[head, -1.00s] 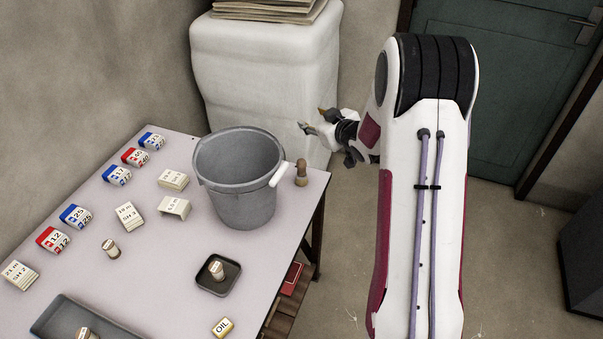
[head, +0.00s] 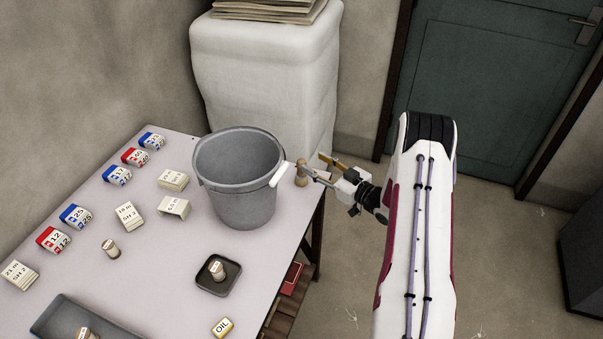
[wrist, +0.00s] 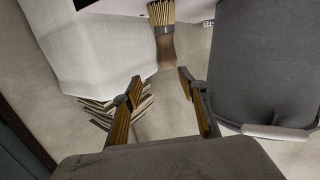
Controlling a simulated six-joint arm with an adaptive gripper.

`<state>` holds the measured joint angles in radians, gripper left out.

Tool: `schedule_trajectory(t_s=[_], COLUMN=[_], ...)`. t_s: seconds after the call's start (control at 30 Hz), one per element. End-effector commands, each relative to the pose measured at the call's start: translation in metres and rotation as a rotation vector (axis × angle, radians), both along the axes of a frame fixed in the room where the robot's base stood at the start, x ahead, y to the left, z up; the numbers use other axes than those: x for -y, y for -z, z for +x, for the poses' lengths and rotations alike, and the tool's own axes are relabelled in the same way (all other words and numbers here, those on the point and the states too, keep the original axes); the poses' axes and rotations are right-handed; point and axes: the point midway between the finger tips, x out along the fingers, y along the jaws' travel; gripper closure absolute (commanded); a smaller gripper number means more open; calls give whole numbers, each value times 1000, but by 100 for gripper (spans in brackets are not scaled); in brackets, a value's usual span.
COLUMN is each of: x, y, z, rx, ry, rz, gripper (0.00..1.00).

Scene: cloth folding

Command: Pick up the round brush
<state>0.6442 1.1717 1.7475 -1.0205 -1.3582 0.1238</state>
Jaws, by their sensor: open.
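The round brush (head: 301,178) stands upright near the table's back right corner, beside the bucket, in the head view. In the wrist view the brush (wrist: 166,48) shows pale bristles at the top of the picture and a brown handle pointing down. My gripper (head: 316,168) is open and at the brush from the right, with one finger overlapping it in the head view. In the wrist view my open gripper (wrist: 160,88) has its fingertips either side of the line of the handle, whose end shows just above the gap. Contact cannot be told.
A grey bucket (head: 248,203) with a white handle grip stands close left of the brush. The table (head: 160,250) holds several labelled blocks, a small black tray (head: 228,283) and an oil tin (head: 222,327). A white wrapped stack (head: 262,75) stands behind. Floor is open at right.

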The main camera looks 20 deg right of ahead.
Motion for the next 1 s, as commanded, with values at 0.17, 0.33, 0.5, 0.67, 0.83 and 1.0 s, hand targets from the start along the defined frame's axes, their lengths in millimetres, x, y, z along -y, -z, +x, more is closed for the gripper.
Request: schedule_trajectory(t_s=[0.17, 0.33, 0.5, 0.67, 0.83, 1.0], x=[-2, -4, -5, -5, -6, -11], y=[21, 28, 29, 29, 29, 29], z=[-16, -24, -26, -25, -22, -10], rx=[37, 59, 64, 64, 63, 64], ry=[-28, -43, -46, -46, -47, -48], rz=[61, 91, 96, 96, 95, 94], gripper=[58, 58, 58, 58, 58, 58])
